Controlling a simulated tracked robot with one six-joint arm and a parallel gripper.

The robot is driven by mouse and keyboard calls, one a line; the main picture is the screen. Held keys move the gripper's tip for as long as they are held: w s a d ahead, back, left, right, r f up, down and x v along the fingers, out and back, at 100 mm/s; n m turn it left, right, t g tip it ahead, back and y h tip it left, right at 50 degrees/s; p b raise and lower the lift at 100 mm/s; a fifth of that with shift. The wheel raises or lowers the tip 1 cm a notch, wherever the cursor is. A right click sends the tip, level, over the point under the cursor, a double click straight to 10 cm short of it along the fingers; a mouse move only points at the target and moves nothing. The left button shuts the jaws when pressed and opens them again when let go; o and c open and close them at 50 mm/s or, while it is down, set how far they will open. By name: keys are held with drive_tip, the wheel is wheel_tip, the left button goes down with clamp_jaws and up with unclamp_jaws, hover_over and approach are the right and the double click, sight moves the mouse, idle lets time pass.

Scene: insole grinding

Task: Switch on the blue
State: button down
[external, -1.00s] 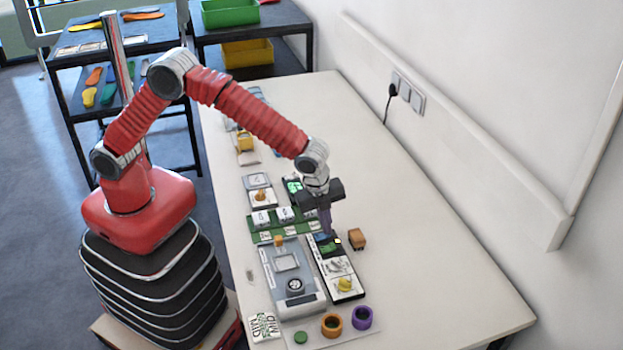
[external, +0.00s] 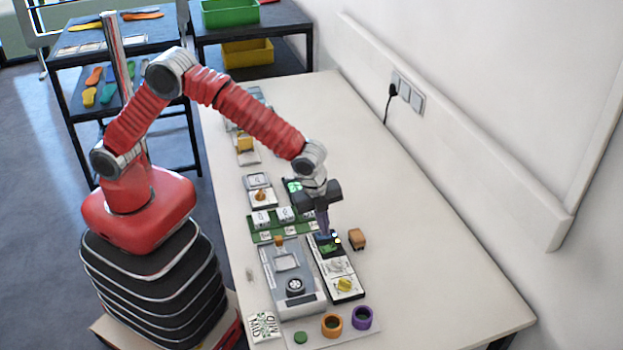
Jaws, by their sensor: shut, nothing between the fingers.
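My gripper (external: 325,235) is shut and points down over the far end of a black and white panel (external: 341,270) on the table. Its fingertips are at or just above the panel's dark far section, which has a green patch (external: 330,248). Small bright spots (external: 336,238) show beside the fingertips. A yellow knob (external: 344,285) sits at the panel's near end. I cannot make out a distinct blue switch; the fingers hide part of the far section. Whether the fingertips touch the panel is not clear.
A grey machine (external: 290,275) stands close on the left of the panel, and a small brown block (external: 357,239) on the right. An orange ring (external: 331,325) and a purple ring (external: 362,317) lie near the front. The table's right side (external: 420,230) is clear.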

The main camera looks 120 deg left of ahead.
drive_tip(key=shift+s+d, duration=0.2)
drive_tip(key=shift+d, duration=0.05)
drive_tip(key=shift+r, duration=0.2)
wheel_tip(320, 180, up, 14)
drive_tip(key=shift+f, duration=0.2)
idle(0.5)
drive_tip(key=shift+w+a+n, duration=0.1)
drive_tip(key=shift+w+n, duration=0.05)
drive_tip(key=shift+n, duration=0.15)
